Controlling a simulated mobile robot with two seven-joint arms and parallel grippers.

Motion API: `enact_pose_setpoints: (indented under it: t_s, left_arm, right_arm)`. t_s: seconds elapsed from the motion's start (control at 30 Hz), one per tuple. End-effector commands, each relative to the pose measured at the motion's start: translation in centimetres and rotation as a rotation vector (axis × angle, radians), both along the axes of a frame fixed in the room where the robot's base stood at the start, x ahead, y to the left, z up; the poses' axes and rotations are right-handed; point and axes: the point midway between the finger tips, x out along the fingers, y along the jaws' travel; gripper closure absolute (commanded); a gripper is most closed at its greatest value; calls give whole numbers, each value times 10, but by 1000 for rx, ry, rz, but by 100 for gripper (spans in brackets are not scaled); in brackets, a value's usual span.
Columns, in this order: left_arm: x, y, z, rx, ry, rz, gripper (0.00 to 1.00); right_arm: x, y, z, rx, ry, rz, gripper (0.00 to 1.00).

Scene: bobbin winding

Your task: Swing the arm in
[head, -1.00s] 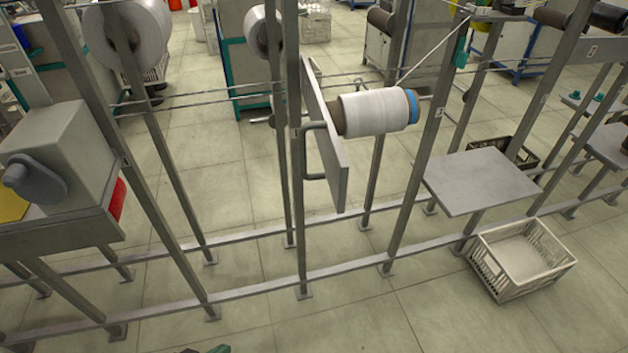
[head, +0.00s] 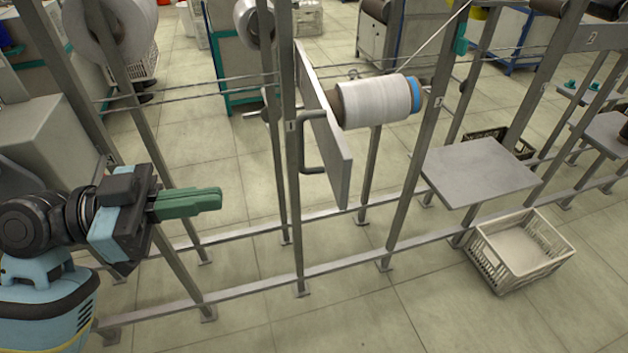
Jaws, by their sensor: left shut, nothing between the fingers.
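The swing arm (head: 325,130) is a flat grey plate hinged at a grey post, with a U-shaped handle (head: 308,160) on its left side. A white bobbin (head: 375,101) with a blue end band sticks out from its right side, its axis roughly level. My left gripper (head: 220,198) has green fingers, pressed together and empty. It points right toward the handle from the left, lower in the picture and clear of both handle and plate. My right gripper is out of view.
Upright grey posts and low floor rails (head: 340,260) frame the station. A grey shelf plate (head: 480,170) and a white crate (head: 520,250) stand at the right. A grey machine box (head: 45,140) is at the left, behind my left arm. Thin bars run across behind the plate.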

Motion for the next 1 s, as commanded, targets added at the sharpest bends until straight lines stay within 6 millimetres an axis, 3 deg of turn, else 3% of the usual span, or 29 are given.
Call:
enact_pose_setpoints:
  t_s: [0.17,0.7,1.0]
  left_arm:
    - [2,-10,1,-4,2,0,100]
    - [21,-103,3,-6,2,0,100]
    - [29,-133,1,-3,4,3,100]
  right_arm:
    - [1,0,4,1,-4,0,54]
    - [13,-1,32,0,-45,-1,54]
    - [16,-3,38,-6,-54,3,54]
